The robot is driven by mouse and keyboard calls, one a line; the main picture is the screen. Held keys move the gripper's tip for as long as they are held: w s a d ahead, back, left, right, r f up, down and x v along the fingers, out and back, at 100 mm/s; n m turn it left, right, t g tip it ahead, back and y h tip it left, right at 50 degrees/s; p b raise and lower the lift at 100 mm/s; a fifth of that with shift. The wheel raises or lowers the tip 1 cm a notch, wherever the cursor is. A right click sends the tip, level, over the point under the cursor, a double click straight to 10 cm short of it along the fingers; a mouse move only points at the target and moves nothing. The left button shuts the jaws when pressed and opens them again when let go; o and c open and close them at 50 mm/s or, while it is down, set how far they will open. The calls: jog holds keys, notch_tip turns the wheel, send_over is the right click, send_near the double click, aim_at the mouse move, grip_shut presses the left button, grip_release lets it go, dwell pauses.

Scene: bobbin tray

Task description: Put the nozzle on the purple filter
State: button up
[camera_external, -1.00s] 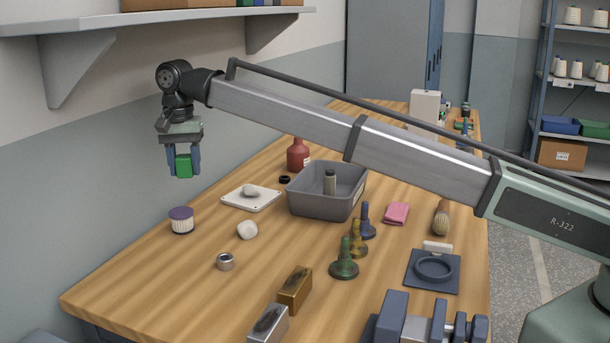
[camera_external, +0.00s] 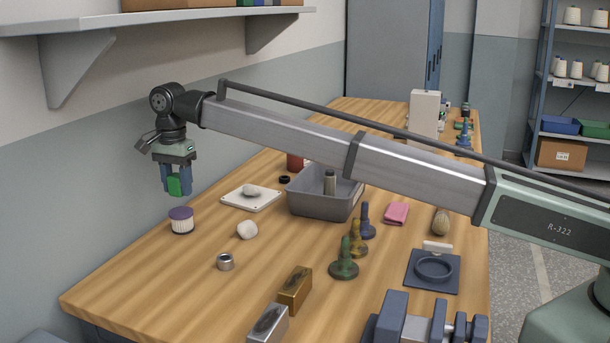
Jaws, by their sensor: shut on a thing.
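The purple filter (camera_external: 181,221) is a short white pleated cylinder with a purple top. It stands upright on the table at the left, near the wall. My gripper (camera_external: 177,186) is shut on a small green piece (camera_external: 175,187) between its blue fingers. The gripper holds it in the air a little above the filter in the picture, with a gap between them. The fingers hide part of the green piece, and I cannot tell from its shape whether it is the nozzle.
A white plate (camera_external: 236,202) with a pale lump, a white roundish piece (camera_external: 247,230) and a metal ring (camera_external: 225,262) lie nearby. A grey bin (camera_external: 308,205) and green, gold and blue stemmed pieces (camera_external: 344,268) stand further right. A shelf (camera_external: 150,20) hangs above.

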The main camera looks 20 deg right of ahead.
aim_at(181, 212)
jog(key=shift+f, duration=2.05)
jog(key=shift+f, duration=0.15)
jog(key=o, duration=1.1)
jog(key=shift+c, duration=0.2)
notch_tip(181, 212, up, 12)
jog(key=shift+r, duration=0.15)
